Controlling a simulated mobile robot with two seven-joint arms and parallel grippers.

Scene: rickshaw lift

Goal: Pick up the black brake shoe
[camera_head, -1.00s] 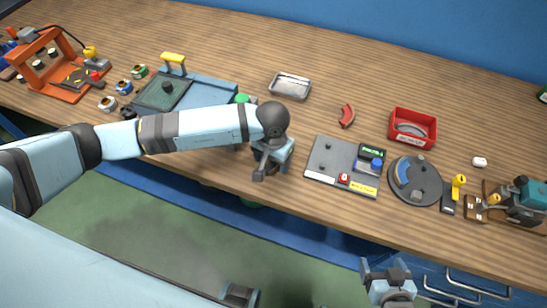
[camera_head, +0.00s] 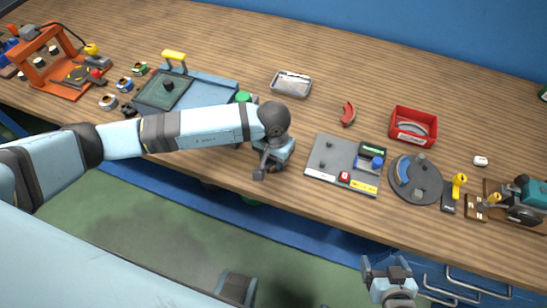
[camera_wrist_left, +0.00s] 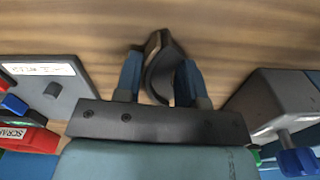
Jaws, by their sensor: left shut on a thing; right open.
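The black brake shoe (camera_wrist_left: 161,68) is a dark curved piece. In the left wrist view it sits between the two blue fingers of my left gripper (camera_wrist_left: 160,80), which is shut on it. The wooden bench top lies behind it, and I cannot tell whether the shoe touches it. In the head view my left gripper (camera_head: 262,168) points down near the bench's front edge, and the shoe is mostly hidden by the gripper there. My right gripper (camera_head: 388,264) is open and empty, off the bench's front edge at the lower right.
A grey board (camera_head: 327,157) with a small display lies right of my left gripper. Further right are a red bin (camera_head: 413,127) and a round grey plate (camera_head: 417,180). A red curved shoe (camera_head: 348,114) and a metal tray (camera_head: 291,84) lie behind. A blue-grey station (camera_head: 205,93) stands left.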

